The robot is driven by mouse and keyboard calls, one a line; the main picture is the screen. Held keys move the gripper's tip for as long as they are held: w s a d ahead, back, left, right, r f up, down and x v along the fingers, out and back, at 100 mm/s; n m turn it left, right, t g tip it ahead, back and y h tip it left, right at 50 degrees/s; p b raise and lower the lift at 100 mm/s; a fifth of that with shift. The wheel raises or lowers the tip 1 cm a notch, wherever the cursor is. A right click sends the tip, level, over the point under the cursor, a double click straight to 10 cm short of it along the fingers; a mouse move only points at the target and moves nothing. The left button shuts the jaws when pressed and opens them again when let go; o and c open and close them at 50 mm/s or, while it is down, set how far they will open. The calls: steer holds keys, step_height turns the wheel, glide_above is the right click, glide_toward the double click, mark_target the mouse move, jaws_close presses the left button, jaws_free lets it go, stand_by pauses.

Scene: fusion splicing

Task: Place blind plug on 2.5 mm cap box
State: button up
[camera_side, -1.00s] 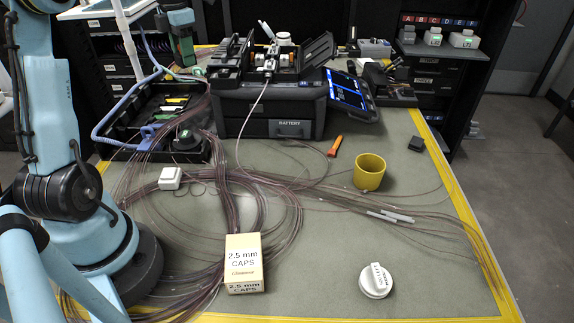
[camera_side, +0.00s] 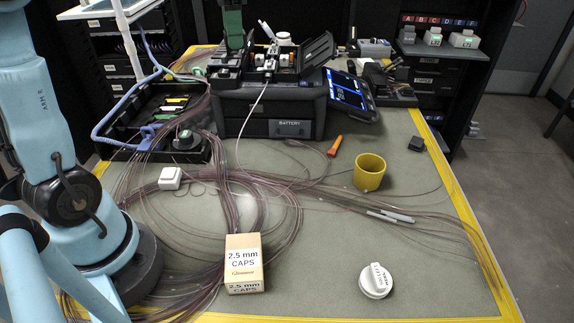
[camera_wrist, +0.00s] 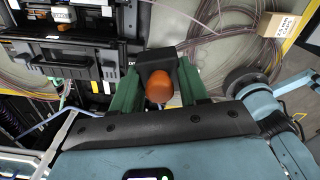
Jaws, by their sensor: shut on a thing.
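The 2.5 mm cap box (camera_side: 243,258) is a tan carton standing upright on the front of the table, over loops of fibre. It also shows in the wrist view (camera_wrist: 279,23) at the top right. My gripper (camera_side: 236,42) has green fingers and is over the left side of the splicer, well behind the box. In the wrist view my gripper (camera_wrist: 160,72) is shut on a dark piece with an orange rounded end (camera_wrist: 159,87), which seems to be the blind plug. Its far end is hidden.
The splicer (camera_side: 270,95) with its tilted screen (camera_side: 346,88) stands at the back. A yellow cup (camera_side: 369,173), an orange-handled tool (camera_side: 335,146), a small white block (camera_side: 171,178) and a white round dial (camera_side: 376,281) lie around. Fibre loops cover the middle; the front right has bare mat.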

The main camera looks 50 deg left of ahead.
steer(key=s+d+m, duration=0.2)
steer(key=d+m, duration=0.1)
steer(key=d, duration=0.5)
steer(key=m, duration=1)
glide_above(242, 255)
step_height(242, 255, down, 12)
steer(key=shift+f, duration=4.75)
steer(key=shift+f, duration=0.1)
steer(key=o, duration=1.1)
steer(key=shift+o, duration=0.2)
